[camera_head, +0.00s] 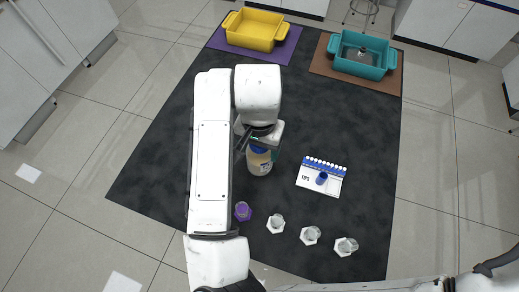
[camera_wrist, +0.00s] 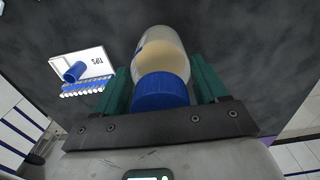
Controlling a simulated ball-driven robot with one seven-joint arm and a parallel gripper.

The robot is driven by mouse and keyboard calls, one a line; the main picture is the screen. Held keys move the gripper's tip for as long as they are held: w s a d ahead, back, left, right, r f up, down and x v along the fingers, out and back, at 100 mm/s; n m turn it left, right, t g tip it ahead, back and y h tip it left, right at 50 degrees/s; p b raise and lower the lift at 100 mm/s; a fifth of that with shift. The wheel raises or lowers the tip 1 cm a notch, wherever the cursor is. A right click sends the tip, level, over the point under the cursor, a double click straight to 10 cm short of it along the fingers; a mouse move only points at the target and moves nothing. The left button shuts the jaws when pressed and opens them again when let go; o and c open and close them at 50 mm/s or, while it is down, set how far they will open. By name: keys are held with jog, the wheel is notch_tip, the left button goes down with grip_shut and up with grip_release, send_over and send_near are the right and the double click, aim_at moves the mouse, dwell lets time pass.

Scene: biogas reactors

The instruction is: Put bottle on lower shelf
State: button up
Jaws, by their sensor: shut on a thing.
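The bottle (camera_head: 260,163) is clear with pale yellowish contents and a blue cap. It is at the middle of the black surface, under the end of my arm. In the wrist view the bottle (camera_wrist: 163,50) lies between the two green fingers of my gripper (camera_wrist: 162,80), with its blue cap (camera_wrist: 160,92) nearest the palm. My gripper (camera_head: 262,145) is shut on it, and the arm partly hides it in the head view. I cannot tell whether the bottle touches the surface. No lower shelf can be made out in either view.
A white tips box (camera_head: 320,178) with a blue cup stands right of the bottle. A purple-based vessel (camera_head: 243,211) and several glass vessels (camera_head: 311,235) line the front. A yellow bin (camera_head: 256,30) and a teal bin (camera_head: 358,56) stand at the back. White cabinets (camera_head: 50,45) edge the room.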

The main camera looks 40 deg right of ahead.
jog(key=shift+f, duration=1.3)
jog(key=shift+f, duration=0.25)
jog(key=o, duration=1.4)
jog(key=shift+r, duration=0.1)
